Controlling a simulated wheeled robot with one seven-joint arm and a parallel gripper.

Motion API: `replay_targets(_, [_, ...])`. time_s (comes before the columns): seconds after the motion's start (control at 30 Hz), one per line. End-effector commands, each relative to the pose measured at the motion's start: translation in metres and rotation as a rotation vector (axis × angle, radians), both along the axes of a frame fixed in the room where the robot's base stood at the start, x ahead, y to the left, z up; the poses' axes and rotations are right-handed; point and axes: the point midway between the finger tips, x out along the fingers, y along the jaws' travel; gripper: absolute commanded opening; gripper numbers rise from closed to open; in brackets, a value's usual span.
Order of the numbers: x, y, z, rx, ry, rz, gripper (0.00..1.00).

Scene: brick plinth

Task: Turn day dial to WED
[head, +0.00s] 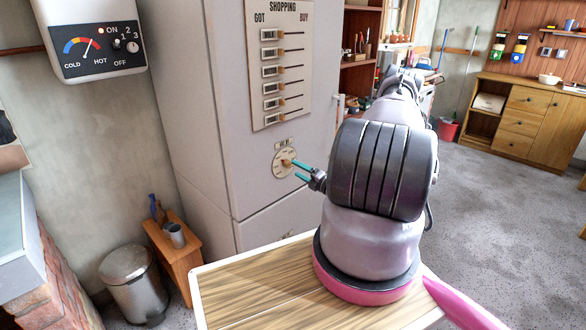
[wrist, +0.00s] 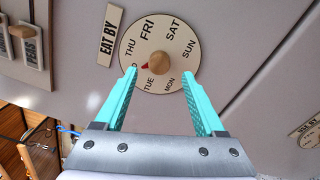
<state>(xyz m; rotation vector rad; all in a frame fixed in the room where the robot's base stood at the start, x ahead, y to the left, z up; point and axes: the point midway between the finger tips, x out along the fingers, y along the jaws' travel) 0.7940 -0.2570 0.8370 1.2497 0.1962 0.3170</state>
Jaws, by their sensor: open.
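The day dial (wrist: 170,43) is a round cream disc beside an "EAT BY" label in the wrist view. It has a round wooden knob (wrist: 158,62) and a red pointer. The pointer aims left and slightly down, toward a label ending in D that the left finger mostly hides. THU, FRI, SAT, SUN, MON and TUE are readable. In the head view the dial (head: 278,167) is on the pale cabinet front. My gripper (wrist: 158,71) is open, its teal fingers on either side of the knob with gaps. In the head view my gripper (head: 298,170) is close to the knob.
A shopping panel (head: 279,70) with several sliders is above the dial. Another "EAT BY" dial (wrist: 309,134) shows at the wrist view's right edge. A wooden stool (head: 172,250) and metal bin (head: 134,284) stand left of the cabinet (head: 185,90).

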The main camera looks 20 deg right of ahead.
Motion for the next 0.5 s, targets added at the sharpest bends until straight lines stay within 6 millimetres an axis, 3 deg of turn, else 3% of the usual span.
replay_targets(0.2, [-0.041,-0.016,-0.001,0.0,0.001,-0.003,0.71])
replay_targets(0.5, [-0.061,-0.023,-0.002,-0.001,0.0,-0.001,0.71])
